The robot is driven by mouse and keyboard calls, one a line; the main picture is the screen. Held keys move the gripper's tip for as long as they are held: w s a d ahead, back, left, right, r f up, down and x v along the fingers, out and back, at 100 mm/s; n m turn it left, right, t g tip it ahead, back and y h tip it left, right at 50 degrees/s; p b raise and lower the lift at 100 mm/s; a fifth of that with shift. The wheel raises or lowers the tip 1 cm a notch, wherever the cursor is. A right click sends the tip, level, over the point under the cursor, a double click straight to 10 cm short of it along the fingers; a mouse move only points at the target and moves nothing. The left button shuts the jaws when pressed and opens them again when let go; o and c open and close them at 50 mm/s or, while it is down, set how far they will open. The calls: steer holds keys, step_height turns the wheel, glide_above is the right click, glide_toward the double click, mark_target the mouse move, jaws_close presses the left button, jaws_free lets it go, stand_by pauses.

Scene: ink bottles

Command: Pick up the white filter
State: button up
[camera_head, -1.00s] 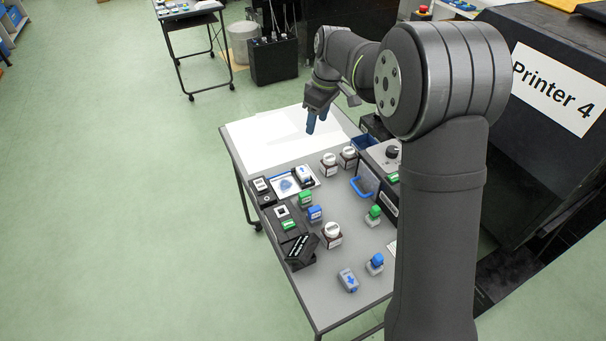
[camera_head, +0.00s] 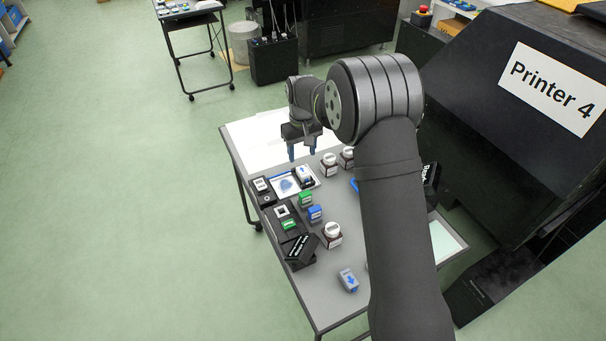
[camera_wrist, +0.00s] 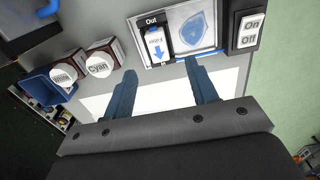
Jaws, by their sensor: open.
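I cannot tell for certain which piece is the white filter. A small white block with a blue down arrow (camera_wrist: 156,42) sits in the black slot marked Out (camera_wrist: 151,20); in the head view this block (camera_head: 305,175) stands by a tray with a blue patch. Another pale block with a blue arrow (camera_head: 348,280) lies near the table's front. My gripper (camera_head: 302,153) is open and empty above the table's far part, its fingers pointing down. In the wrist view its blue fingertips (camera_wrist: 161,68) are apart, with the Out slot ahead of them.
Brown bottles with white caps (camera_head: 329,165) stand right of the tray; one is marked Cyan (camera_wrist: 98,65). Another bottle (camera_head: 332,234), a green block (camera_head: 305,199) and a blue block (camera_head: 315,214) stand nearer. An On/Off switch (camera_wrist: 251,27) sits beside the tray. White sheet (camera_head: 255,138) is clear.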

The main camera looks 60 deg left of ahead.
mark_target(303, 171)
steer(key=f, duration=0.8)
steer(key=shift+w+a+f, duration=0.1)
steer(key=shift+w+a, duration=0.05)
steer(key=shift+w, duration=0.05)
steer(key=c, duration=1.1)
